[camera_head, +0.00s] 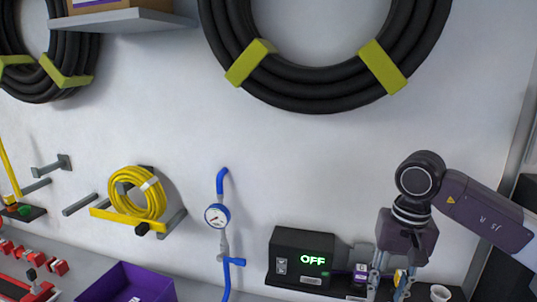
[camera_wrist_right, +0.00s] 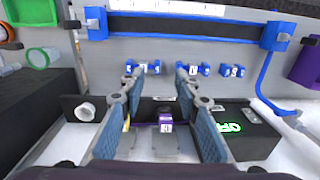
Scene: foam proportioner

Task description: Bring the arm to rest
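My right arm (camera_head: 490,212) comes in from the right in the head view. Its gripper (camera_head: 388,284) points down over the black shelf at the lower right. In the right wrist view the two fingers of this gripper (camera_wrist_right: 160,88) are spread apart with nothing held between them. A small purple block with a white label (camera_wrist_right: 166,122) shows beyond the gap between the fingers; it also shows left of the gripper in the head view (camera_head: 361,272). My left gripper is not in view.
A black box with a green OFF display (camera_head: 301,258) stands left of the gripper. A blue pipe with a gauge (camera_head: 217,215) runs down the wall. A yellow hose coil (camera_head: 136,195) hangs on a rack. A purple bin (camera_head: 128,284) is at the bottom. A white cup (camera_head: 440,292) stands right.

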